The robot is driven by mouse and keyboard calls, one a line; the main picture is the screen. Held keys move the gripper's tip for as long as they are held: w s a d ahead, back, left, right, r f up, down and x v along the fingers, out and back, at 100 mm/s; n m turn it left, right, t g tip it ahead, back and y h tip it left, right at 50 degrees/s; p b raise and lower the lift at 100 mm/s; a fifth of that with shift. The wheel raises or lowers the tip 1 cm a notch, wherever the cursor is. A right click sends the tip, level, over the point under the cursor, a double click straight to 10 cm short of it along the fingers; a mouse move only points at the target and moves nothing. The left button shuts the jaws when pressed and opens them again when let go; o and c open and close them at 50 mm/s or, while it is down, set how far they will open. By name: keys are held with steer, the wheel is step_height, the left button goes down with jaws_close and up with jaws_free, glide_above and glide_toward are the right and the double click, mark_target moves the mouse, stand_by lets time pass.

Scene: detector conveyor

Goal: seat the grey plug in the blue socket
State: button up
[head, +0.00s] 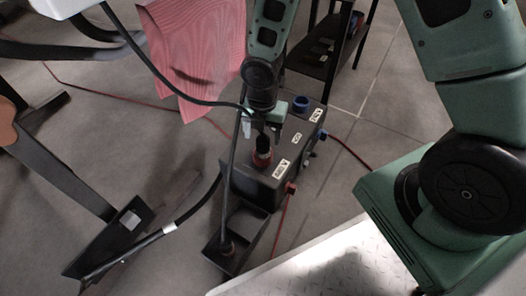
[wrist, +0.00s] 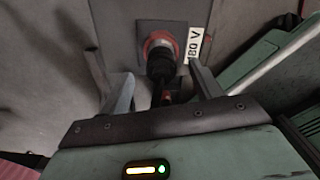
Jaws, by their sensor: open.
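A dark plug, black or dark grey with a red ring at its base (head: 263,149), stands upright at the red socket on top of the dark box. The wrist view shows the same plug (wrist: 161,62) and the red ring around its far end. My gripper (head: 264,133) is over this plug; in the wrist view its fingers (wrist: 160,88) are open on either side, with gaps to it. The blue socket (head: 301,102) is on the box top, farther back and right, and looks empty. I cannot tell whether this dark plug is the grey plug.
The dark box (head: 247,185) carries white voltage labels and side connectors. A dark open tray (head: 245,222) stands in front, with a grey cable or rod reaching into it. A pink cloth (head: 200,50) hangs behind, left of my arm. A black shelf (head: 325,60) stands behind right.

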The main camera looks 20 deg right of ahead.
mark_target(263, 143)
step_height(263, 143, down, 5)
steer(key=b, duration=0.3)
steer(key=shift+r, duration=0.3)
steer(key=c, duration=1.1)
steer(key=shift+c, duration=0.2)
